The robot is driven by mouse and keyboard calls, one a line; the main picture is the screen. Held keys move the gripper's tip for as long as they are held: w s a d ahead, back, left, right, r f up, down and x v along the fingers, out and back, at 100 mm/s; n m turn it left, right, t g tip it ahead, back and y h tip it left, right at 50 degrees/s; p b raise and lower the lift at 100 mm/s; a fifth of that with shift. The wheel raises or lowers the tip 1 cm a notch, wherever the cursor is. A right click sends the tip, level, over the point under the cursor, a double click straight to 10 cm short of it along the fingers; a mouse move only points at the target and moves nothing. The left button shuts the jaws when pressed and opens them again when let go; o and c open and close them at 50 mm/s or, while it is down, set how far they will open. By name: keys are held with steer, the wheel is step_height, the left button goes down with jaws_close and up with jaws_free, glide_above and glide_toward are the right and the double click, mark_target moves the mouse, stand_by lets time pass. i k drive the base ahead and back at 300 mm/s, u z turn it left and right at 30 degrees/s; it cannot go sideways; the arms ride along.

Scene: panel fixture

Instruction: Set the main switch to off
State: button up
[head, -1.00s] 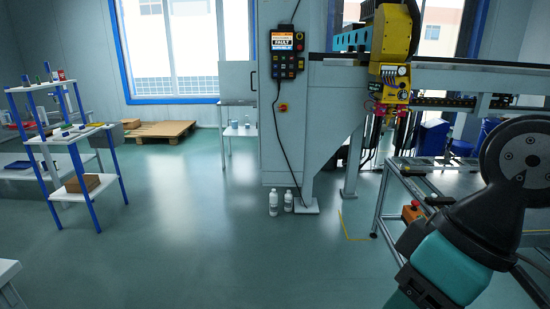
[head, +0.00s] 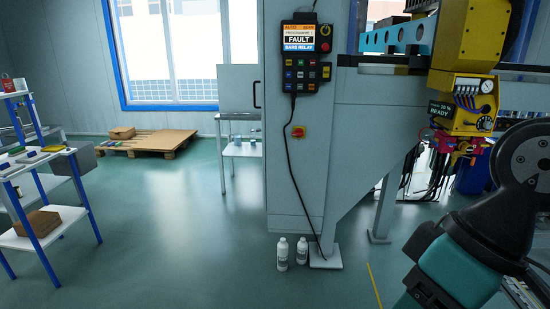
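A red rotary switch on a yellow plate (head: 298,132) sits on the grey cabinet (head: 290,185), below the control panel; it looks like the main switch. Its knob position is too small to tell. The control panel (head: 301,58) has an orange and white screen reading "FAULT", rows of coloured buttons and a red knob at its upper right. My arm shows at the lower right of the head view, well to the right of the switch. My gripper is outside the view.
A black cable hangs from the panel past the switch. Two white bottles (head: 282,254) stand on the floor at the cabinet's foot. A blue-white shelf (head: 70,215) stands left, a pallet (head: 150,143) behind. A yellow machine head (head: 465,95) hangs right.

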mark_target(299, 133)
steer(key=u, duration=0.45)
steer(key=i, duration=2.1)
steer(key=u, duration=0.45)
